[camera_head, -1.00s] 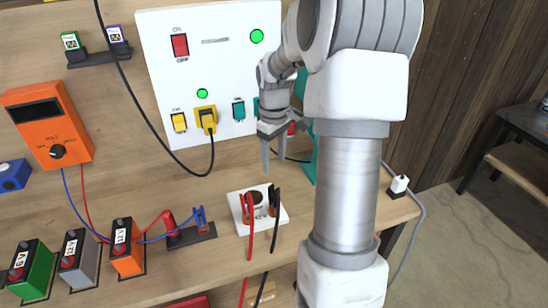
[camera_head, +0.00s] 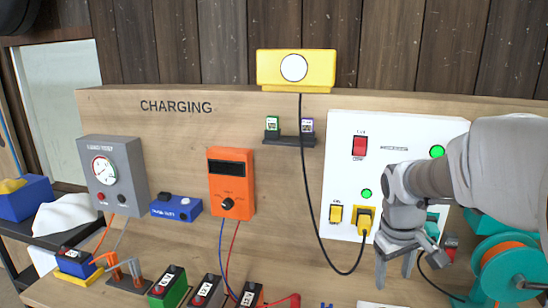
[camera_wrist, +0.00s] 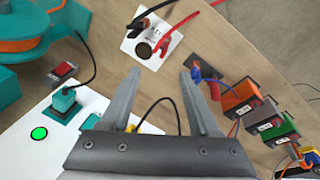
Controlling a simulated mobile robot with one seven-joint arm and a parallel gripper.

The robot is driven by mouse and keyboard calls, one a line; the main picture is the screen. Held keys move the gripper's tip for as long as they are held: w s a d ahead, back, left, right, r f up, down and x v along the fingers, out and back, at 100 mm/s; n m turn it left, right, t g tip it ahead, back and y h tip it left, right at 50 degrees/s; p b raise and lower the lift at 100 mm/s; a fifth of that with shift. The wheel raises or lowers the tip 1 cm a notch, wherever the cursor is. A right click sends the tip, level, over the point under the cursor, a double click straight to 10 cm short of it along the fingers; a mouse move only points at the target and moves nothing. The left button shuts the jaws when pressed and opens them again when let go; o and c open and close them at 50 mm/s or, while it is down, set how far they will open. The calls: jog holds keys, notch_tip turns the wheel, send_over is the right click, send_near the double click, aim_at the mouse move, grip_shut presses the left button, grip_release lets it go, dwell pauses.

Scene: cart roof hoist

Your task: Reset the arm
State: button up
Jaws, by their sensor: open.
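My gripper (camera_head: 396,268) is at the right in the head view, in front of the lower part of the white switch panel (camera_head: 340,160). Its two fingers point down and stand apart with nothing between them. In the wrist view my gripper (camera_wrist: 155,95) is also open and empty, above the bench. My arm reaches in from the right edge and hides part of the panel's right side.
A yellow plug (camera_head: 364,222) with a black cable sits in the panel. A teal and orange reel (camera_head: 507,268) stands close to my gripper's right. A white plate with clamps (camera_wrist: 150,38) and several batteries (camera_wrist: 242,97) lie on the bench. An orange meter (camera_head: 231,183) hangs left.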

jog(key=s+a+r+m+t+y, duration=0.1)
jog(key=s+a+r, duration=0.2)
jog(key=s+a, duration=0.2)
jog(key=s+a+r+m+t+y, duration=0.1)
jog(key=s+a, duration=0.4)
jog(key=s, duration=0.5)
notch_tip(320, 180, up, 2)
jog(key=shift+s+m+t, duration=0.2)
jog(key=shift+m+t, duration=0.2)
jog(key=shift+t, duration=0.4)
jog(key=shift+c, duration=1)
jog(key=shift+s+a, duration=0.1)
jog(key=shift+s, duration=0.05)
